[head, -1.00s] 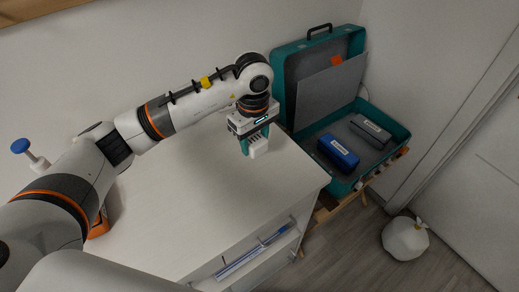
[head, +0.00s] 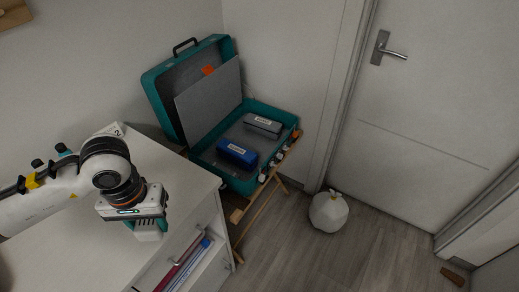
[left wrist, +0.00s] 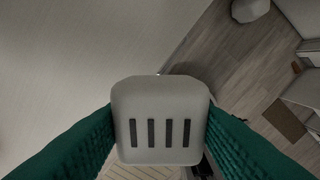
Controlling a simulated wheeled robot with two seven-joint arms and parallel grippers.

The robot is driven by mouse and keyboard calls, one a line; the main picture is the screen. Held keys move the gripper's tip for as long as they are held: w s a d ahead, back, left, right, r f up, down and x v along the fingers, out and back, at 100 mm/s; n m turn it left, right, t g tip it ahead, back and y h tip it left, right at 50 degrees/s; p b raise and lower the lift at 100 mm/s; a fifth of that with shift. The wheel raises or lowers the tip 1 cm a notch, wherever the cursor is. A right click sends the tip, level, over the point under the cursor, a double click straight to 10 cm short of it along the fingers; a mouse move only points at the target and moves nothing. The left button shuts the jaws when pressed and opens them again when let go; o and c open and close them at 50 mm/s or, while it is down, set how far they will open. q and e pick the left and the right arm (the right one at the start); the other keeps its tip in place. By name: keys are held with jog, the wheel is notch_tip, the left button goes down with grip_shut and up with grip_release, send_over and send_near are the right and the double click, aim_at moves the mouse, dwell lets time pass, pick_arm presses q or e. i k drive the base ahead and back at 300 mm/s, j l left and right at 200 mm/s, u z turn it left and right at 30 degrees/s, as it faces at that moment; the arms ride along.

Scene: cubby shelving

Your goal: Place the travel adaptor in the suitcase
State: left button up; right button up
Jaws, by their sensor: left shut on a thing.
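The travel adaptor (left wrist: 160,100) is a white block with dark slots, held between the green fingers of my left gripper (left wrist: 160,125) in the left wrist view. In the head view the left gripper (head: 146,232) is over the right end of the white cabinet, shut on the adaptor (head: 148,234), which is mostly hidden by the gripper. The open teal suitcase (head: 286,112) stands beyond the cabinet, to the right of and behind the gripper, with its lid raised. My right gripper is not in view.
A blue case (head: 238,153) and a grey case (head: 263,126) lie in the suitcase, with bare grey lining around them. The white cabinet top (head: 75,245) is in front. A white bag (head: 328,211) sits on the floor near the door (head: 430,110).

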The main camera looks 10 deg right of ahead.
aim_at(249, 144)
jog(key=i+l, duration=0.25)
jog(key=l, duration=0.15)
jog(key=i+l, duration=0.2)
jog(key=l, duration=0.25)
jog(key=i+l, duration=0.25)
jog(key=l, duration=0.15)
jog(key=i+j, duration=0.15)
jog(key=i, duration=0.3)
jog(key=i+j, duration=0.15)
jog(key=i, duration=0.25)
